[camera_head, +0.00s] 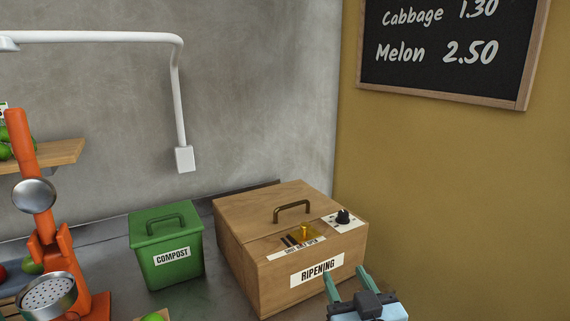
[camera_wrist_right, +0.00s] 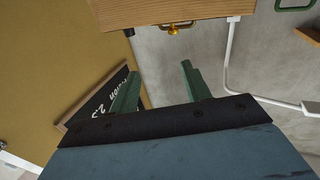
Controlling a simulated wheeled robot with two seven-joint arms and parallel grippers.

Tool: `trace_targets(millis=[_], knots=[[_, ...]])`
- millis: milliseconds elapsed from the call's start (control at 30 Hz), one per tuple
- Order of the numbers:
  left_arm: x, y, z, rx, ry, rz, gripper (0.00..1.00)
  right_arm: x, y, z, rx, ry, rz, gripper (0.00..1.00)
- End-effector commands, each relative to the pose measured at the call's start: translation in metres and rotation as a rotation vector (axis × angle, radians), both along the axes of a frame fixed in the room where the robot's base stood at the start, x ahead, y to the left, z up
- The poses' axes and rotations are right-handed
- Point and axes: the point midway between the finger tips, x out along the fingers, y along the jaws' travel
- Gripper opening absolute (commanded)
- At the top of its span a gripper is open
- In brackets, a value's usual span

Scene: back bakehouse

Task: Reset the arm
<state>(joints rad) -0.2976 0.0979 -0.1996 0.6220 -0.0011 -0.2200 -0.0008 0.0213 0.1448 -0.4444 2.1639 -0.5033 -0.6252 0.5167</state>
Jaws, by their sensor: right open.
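My right gripper (camera_head: 347,285) shows at the bottom of the head view, in front of the right part of the wooden ripening box (camera_head: 242,255). Its two green fingers are apart with nothing between them. In the right wrist view the right gripper (camera_wrist_right: 157,85) is also open and empty, and the wooden box (camera_wrist_right: 170,8) shows at the top edge. I cannot tell from these views whether a finger touches the box. My left gripper is in neither view.
A green compost bin (camera_head: 168,262) stands left of the box. An orange juicer (camera_head: 50,240) with a metal cup stands farther left. A chalkboard (camera_head: 450,50) hangs on the yellow wall, above clear space.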

Motion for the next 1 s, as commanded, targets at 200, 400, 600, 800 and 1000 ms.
trace_targets(millis=[200, 400, 600, 800, 1000], knots=[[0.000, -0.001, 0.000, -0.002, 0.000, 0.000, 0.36, -0.083, -0.068, -0.126, -0.068, 0.568, -0.143, 0.48], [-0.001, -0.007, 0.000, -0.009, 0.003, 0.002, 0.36, -0.166, -0.095, -0.183, -0.135, 0.927, -0.130, 0.48], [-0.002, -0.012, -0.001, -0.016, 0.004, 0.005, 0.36, -0.239, -0.107, -0.209, -0.185, 1.191, -0.071, 0.48], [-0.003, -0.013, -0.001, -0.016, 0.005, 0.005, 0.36, -0.256, -0.109, -0.245, -0.206, 1.291, -0.038, 0.48], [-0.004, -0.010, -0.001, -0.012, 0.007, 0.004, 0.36, -0.250, -0.108, -0.297, -0.211, 1.312, -0.036, 0.48]])
